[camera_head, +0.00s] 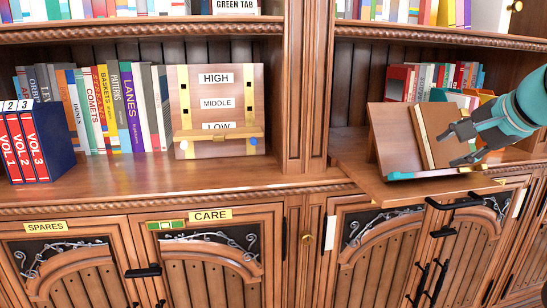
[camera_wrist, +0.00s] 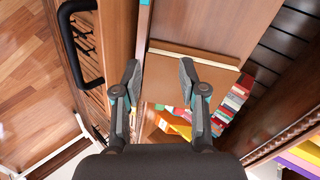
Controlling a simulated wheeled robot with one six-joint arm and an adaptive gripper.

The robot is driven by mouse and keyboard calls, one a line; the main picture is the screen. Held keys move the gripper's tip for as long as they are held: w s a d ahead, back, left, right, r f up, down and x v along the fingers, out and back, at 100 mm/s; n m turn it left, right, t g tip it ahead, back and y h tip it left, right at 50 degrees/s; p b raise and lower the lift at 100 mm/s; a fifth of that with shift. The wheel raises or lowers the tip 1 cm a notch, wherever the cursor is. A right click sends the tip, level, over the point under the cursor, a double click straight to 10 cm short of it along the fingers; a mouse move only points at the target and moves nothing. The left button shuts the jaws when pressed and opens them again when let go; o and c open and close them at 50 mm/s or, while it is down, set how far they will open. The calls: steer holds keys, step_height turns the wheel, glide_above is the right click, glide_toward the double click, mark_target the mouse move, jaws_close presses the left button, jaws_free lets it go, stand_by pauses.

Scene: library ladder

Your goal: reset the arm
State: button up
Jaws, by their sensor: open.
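My gripper (camera_head: 455,147) is at the right in the head view, at the end of my teal arm. Its two dark fingers are spread apart, with nothing held between them. They are in front of the right part of a brown book (camera_head: 428,134), which leans on a tilted wooden stand (camera_head: 392,140). In the wrist view the open fingers (camera_wrist: 160,70) point toward the brown book (camera_wrist: 190,52). I cannot tell whether a finger touches it. My arm hides part of the shelf behind.
The stand rests on a pulled-out ledge (camera_head: 385,189). A board (camera_head: 214,76) marked HIGH, MIDDLE and LOW stands at the left middle, beside a book row (camera_head: 107,108). Blue-cased red volumes (camera_head: 60,143) stand at the far left. Black handles (camera_head: 454,203) stick out below the ledge.

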steer(key=w+a+n, duration=0.1)
steer(key=a, duration=0.3)
steer(key=a+n+g+y, duration=0.1)
steer(key=a, duration=0.3)
steer(key=w+a+n+y+b, duration=0.1)
steer(key=a+n, duration=0.1)
steer(key=a, duration=0.2)
steer(key=shift+w+f+g, duration=0.3)
steer(key=shift+w+f, duration=0.05)
steer(key=s+a+f+n+g, duration=0.1)
steer(key=s+a+f+n, duration=0.1)
steer(key=a, duration=0.4)
steer(key=s+a+f+n+g+h+p, duration=0.1)
steer(key=s+f+n, duration=0.3)
steer(key=s+f, duration=0.4)
steer(key=s+a+f+n+h+p, duration=0.1)
steer(key=s+a+f+n, duration=0.3)
steer(key=s+f, duration=0.4)
step_height(320, 180, down, 7)
steer(key=shift+s+a+f+n+g+h+p, duration=0.2)
steer(key=shift+n+g+h+p, duration=0.1)
steer(key=shift+g+h, duration=0.1)
